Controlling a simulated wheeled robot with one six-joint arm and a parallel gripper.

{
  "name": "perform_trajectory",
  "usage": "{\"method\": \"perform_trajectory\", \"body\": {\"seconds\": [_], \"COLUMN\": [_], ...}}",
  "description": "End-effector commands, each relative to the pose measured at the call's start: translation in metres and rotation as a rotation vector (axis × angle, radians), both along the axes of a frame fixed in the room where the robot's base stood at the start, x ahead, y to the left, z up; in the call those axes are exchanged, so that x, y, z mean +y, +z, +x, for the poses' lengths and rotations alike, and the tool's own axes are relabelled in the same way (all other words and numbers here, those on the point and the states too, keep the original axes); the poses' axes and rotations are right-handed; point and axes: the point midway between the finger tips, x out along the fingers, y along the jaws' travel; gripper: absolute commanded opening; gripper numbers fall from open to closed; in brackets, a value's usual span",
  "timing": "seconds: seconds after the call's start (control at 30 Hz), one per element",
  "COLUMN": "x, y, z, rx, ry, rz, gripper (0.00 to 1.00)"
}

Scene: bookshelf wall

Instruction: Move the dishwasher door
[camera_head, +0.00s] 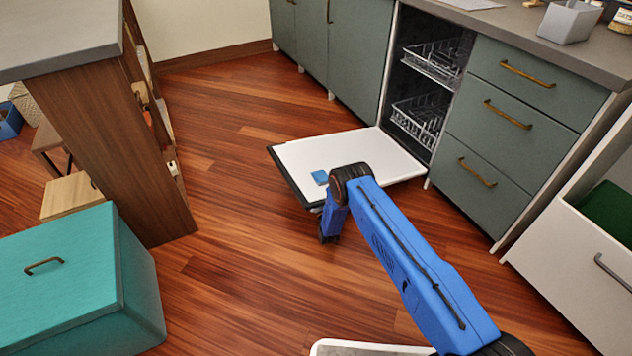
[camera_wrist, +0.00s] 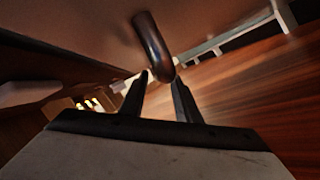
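The dishwasher door (camera_head: 382,150) is folded down, nearly flat above the floor, with its white inner side up. A small blue patch (camera_head: 320,177) shows on it. My arm reaches over the door's near edge, and my gripper (camera_head: 327,237) is low beside that edge, mostly hidden by the arm. In the wrist view, my gripper (camera_wrist: 161,77) has its two dark fingers apart. The end of a dark curved handle (camera_wrist: 152,45) sits between or just past the fingertips, under a brownish panel (camera_wrist: 85,30). I cannot tell whether the fingers touch it.
The open dishwasher (camera_head: 425,85) shows two wire racks. Green drawers (camera_head: 520,95) stand to its right and green cabinets (camera_head: 345,50) to its left. A teal chest (camera_head: 70,280) and a wooden island (camera_head: 110,140) are at left. Wooden floor (camera_head: 230,240) is clear between.

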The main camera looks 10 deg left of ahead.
Motion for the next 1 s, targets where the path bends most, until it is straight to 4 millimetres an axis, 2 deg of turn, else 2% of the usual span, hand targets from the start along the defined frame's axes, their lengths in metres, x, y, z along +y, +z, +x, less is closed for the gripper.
{"method": "perform_trajectory", "body": {"seconds": [0.1, 0.23, 0.63, 0.67, 0.77, 1.0], "x": [0.005, 0.009, 0.011, 0.011, 0.011, 0.011], "y": [0.005, 0.008, 0.01, 0.01, 0.01, 0.011], "z": [0.015, 0.026, 0.032, 0.032, 0.032, 0.032], "rx": [-0.001, 0.0, 0.0, 0.0, 0.001, 0.001], "ry": [0.0, 0.001, 0.002, 0.002, 0.001, 0.001], "rz": [0.0, 0.001, 0.001, 0.001, 0.001, 0.002], "gripper": [0.3, 0.3, 0.3, 0.25, 0.01, 0.0]}}
